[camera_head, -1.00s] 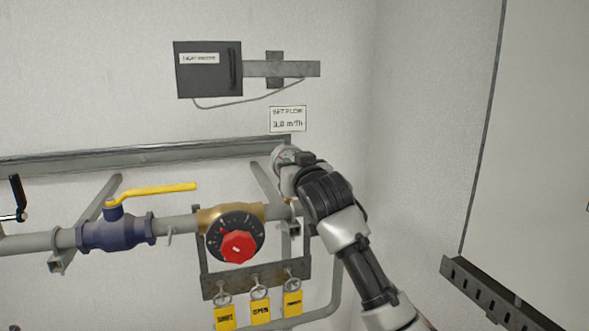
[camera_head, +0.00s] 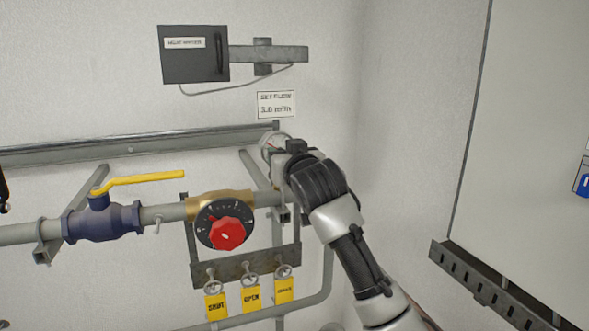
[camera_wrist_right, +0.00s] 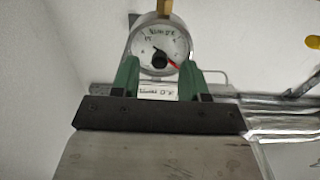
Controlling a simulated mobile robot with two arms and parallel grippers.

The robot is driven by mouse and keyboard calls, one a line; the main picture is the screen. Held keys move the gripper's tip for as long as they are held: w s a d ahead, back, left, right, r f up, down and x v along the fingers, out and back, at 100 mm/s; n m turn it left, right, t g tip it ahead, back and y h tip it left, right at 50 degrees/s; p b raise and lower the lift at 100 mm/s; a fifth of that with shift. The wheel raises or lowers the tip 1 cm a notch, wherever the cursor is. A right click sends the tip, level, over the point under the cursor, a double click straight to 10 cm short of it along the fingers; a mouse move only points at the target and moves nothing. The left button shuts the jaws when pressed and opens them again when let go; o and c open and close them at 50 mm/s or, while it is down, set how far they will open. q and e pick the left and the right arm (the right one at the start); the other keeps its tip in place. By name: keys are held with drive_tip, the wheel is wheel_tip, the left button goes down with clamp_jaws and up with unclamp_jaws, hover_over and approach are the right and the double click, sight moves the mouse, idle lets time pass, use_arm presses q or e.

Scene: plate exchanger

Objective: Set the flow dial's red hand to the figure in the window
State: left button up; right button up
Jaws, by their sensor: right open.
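The round white flow dial (camera_wrist_right: 160,46) with a red hand (camera_wrist_right: 173,64) shows in the right wrist view. The hand points to the lower right there. My right gripper (camera_wrist_right: 159,66) is open, with its green fingers on either side of the dial's lower part. I cannot tell whether they touch it. In the head view the dial (camera_head: 267,143) is mostly hidden by my right gripper and wrist. Just above it, the wall sign (camera_head: 276,104) reads "SET FLOW" and what looks like 3.0 m³/h. My left gripper is not in view.
A black scale with a red knob (camera_head: 227,234) sits on the brass valve body (camera_head: 220,203) below left. A blue valve (camera_head: 104,223) with a yellow lever (camera_head: 142,182) is further left. Yellow tags (camera_head: 250,299) hang below. A metal rail (camera_head: 130,150) runs along the wall.

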drive_tip(key=b+v, duration=0.3)
drive_tip(key=v, duration=0.6)
drive_tip(key=shift+f, duration=0.1)
